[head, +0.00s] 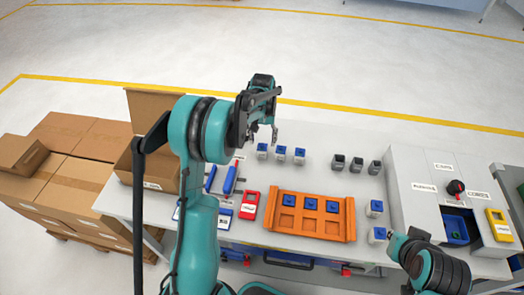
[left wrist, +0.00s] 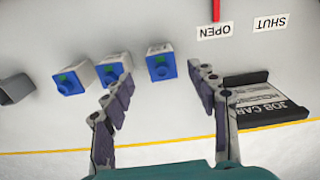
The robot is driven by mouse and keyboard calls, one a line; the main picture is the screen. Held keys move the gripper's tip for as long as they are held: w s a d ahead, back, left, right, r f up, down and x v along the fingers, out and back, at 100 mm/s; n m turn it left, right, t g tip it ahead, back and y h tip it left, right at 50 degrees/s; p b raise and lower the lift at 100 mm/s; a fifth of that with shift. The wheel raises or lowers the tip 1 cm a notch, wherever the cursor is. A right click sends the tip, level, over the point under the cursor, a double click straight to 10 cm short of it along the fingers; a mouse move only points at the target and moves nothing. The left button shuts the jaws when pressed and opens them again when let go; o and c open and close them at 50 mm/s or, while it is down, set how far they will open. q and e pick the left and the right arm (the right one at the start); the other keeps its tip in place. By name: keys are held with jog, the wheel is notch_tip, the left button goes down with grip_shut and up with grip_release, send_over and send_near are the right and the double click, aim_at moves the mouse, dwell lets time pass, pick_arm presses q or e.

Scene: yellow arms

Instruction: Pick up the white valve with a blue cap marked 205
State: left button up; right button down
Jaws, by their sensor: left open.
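Three white valves with blue caps stand in a row on the table. The left one (head: 262,150) is under my left gripper (head: 264,132), with a middle one (head: 281,153) and a right one (head: 299,156) beside it. In the left wrist view, the left one (left wrist: 160,65) appears between my open, empty fingers (left wrist: 162,80) and a little beyond them. The middle one (left wrist: 110,70) and right one (left wrist: 72,82) lie outside the left finger. The number 205 cannot be read on any cap. My right arm shows at lower right, but its fingers do not.
An orange tray (head: 270,226) holds several blue pieces. Dark grey blocks (head: 356,164) stand to the right, near a white control box (head: 425,175). Two more blue-capped white pieces (head: 375,208) stand right of the tray. A black job card holder (left wrist: 265,102) lies near my right finger.

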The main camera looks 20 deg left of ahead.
aim_at(262, 149)
pick_arm(q)
jog(key=f, duration=0.2)
jog(key=f+b, duration=0.1)
jog(key=f, duration=0.1)
jog(key=f+b, duration=0.1)
jog(key=f, duration=0.2)
jog(key=shift+w+a+f, duration=0.1)
jog(key=shift+w+a, duration=0.05)
jog(key=shift+w, duration=0.1)
jog(key=shift+s, duration=0.1)
jog(key=c, duration=1.3)
